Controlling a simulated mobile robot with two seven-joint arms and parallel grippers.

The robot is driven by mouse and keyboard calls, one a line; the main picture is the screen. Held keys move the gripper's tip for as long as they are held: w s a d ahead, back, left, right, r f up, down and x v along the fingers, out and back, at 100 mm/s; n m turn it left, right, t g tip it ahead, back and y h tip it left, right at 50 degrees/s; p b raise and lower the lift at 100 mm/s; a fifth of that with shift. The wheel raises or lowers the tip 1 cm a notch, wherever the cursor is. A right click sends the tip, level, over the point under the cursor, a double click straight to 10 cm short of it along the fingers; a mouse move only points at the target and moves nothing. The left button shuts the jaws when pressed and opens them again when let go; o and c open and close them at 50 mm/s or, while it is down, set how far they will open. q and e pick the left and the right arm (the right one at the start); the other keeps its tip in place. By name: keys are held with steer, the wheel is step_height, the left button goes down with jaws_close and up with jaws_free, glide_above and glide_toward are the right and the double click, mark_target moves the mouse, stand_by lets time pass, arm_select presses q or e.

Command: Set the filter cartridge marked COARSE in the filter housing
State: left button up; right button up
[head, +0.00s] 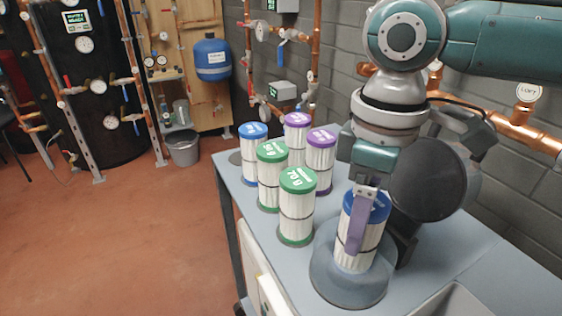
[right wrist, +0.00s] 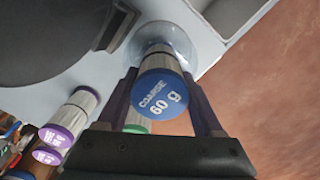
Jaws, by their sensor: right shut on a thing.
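The blue-capped cartridge (head: 362,228) has a white pleated body. Its cap reads COARSE 60 g in the right wrist view (right wrist: 163,96). My right gripper (head: 361,218) is shut on it, with one purple finger down its near side. The cartridge's lower end is at the round blue-grey filter housing (head: 347,288), which also shows in the right wrist view (right wrist: 190,45). In the head view the cartridge leans slightly. I cannot tell whether its bottom is seated. My left gripper is not in view.
Several other cartridges stand left on the bench, including a green 70 g (head: 297,205), another green (head: 271,175), a blue (head: 254,152) and purple ones (head: 320,160). A large dark disc (head: 435,185) stands upright behind the housing. The grey bench (head: 450,250) is clear to the right.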

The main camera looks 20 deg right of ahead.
steer(key=shift+f, duration=0.9)
steer(key=shift+f, duration=0.15)
steer(key=o, duration=1.5)
